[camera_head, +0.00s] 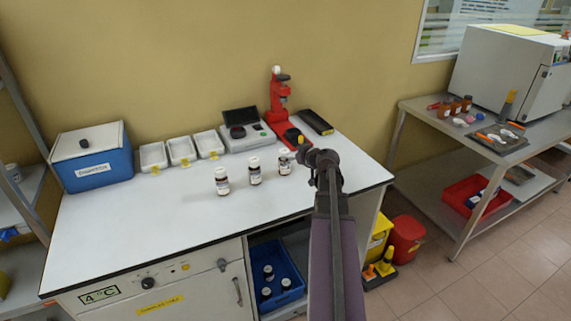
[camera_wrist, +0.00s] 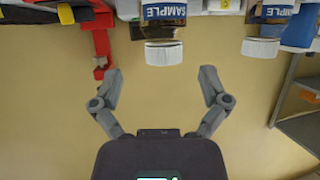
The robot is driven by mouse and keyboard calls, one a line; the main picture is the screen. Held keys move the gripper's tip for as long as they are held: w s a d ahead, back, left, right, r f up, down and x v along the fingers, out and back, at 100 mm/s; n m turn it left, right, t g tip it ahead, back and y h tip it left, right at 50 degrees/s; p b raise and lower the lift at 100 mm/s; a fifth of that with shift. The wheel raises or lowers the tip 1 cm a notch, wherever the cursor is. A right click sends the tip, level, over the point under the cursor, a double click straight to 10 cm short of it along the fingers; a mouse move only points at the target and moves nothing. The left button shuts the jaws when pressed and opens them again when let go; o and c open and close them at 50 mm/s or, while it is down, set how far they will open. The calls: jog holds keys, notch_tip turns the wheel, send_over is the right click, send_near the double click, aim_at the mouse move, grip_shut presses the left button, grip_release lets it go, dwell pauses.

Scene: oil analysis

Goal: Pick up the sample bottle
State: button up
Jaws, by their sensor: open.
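Three small brown sample bottles with white caps and labels stand upright on the white bench: a left one (camera_head: 222,182), a middle one (camera_head: 255,172) and a right one (camera_head: 284,163). My gripper (camera_head: 318,158) is just right of the right bottle, partly hidden by my arm. The wrist view is upside down. There my gripper (camera_wrist: 160,75) is open and empty, and a bottle labelled SAMPLE (camera_wrist: 164,30) is ahead, roughly centred between its fingers. It appears apart from them. Another labelled bottle (camera_wrist: 268,28) is to the right, cut by the edge.
Behind the bottles stand white trays (camera_head: 181,149), a grey scale (camera_head: 246,137) and a red instrument (camera_head: 278,103). A blue-and-white box (camera_head: 92,157) is at left. The front of the bench (camera_head: 150,224) is clear. A metal table (camera_head: 445,130) stands right.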

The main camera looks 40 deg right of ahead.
aim_at(287, 154)
jog(key=shift+a+b+x, duration=0.2)
jog(key=shift+b+x, duration=0.7)
jog(key=shift+x, duration=1.6)
jog(key=c, duration=1.3)
